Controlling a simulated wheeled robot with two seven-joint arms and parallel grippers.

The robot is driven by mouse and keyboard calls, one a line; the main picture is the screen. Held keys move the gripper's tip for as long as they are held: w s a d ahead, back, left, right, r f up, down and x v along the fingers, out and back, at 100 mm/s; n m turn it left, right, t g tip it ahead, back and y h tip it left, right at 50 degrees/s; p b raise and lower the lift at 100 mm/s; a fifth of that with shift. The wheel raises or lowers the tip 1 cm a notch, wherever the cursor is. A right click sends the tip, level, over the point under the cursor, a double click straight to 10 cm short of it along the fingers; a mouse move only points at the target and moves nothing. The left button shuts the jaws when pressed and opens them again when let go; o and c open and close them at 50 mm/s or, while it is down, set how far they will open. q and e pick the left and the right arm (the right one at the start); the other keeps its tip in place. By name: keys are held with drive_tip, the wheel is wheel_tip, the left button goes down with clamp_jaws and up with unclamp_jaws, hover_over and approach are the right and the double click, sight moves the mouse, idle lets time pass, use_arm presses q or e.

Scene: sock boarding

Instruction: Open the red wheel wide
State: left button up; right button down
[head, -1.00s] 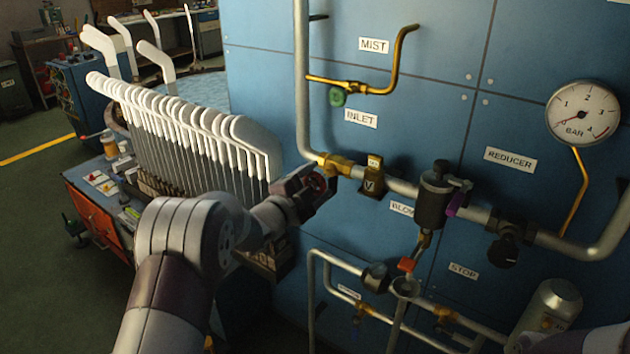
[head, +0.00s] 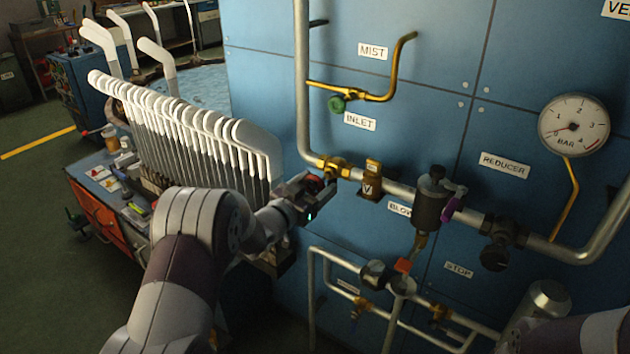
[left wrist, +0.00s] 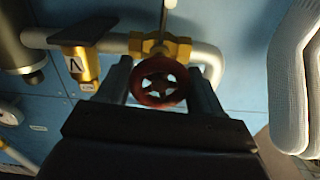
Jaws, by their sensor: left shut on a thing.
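The red wheel (left wrist: 160,84) is a small spoked handwheel on the brass inlet valve (head: 337,166). In the left wrist view it faces me, between the two dark fingers of my left gripper (left wrist: 160,76), with a finger at either side of its rim. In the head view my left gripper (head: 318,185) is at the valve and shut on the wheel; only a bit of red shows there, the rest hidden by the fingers. The brass valve body (left wrist: 163,46) sits behind the wheel on the grey pipe. My right gripper is not in view.
A row of white-topped sock boards (head: 190,135) stands close on the left; a white board edge (left wrist: 293,90) also shows in the wrist view. To the right along the pipe are a brass fitting (head: 370,186), a dark cylinder (head: 430,204) and a pressure gauge (head: 573,125).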

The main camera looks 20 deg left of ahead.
use_arm(q)
drive_tip(key=n+p, duration=0.2)
drive_tip(key=n, duration=0.3)
drive_tip(key=shift+f+n+p, duration=0.1)
drive_tip(key=shift+n+p, duration=0.2)
drive_tip(key=shift+p, duration=0.05)
drive_tip(key=n+p, duration=0.2)
drive_tip(key=n, duration=0.3)
drive_tip(key=shift+s+d+p, duration=0.1)
drive_tip(key=shift+p, duration=0.25)
drive_tip(key=n+p, duration=0.2)
drive_tip(key=n, duration=0.3)
drive_tip(key=shift+n, duration=0.4)
drive_tip(key=n+p, duration=0.2)
drive_tip(key=n, duration=0.2)
drive_tip(key=shift+f+n, duration=0.1)
drive_tip(key=shift+n, duration=0.3)
drive_tip(key=o, duration=0.9)
drive_tip(key=shift+o, duration=0.6)
drive_tip(key=shift+d, duration=0.1)
drive_tip(key=shift+r, duration=0.2)
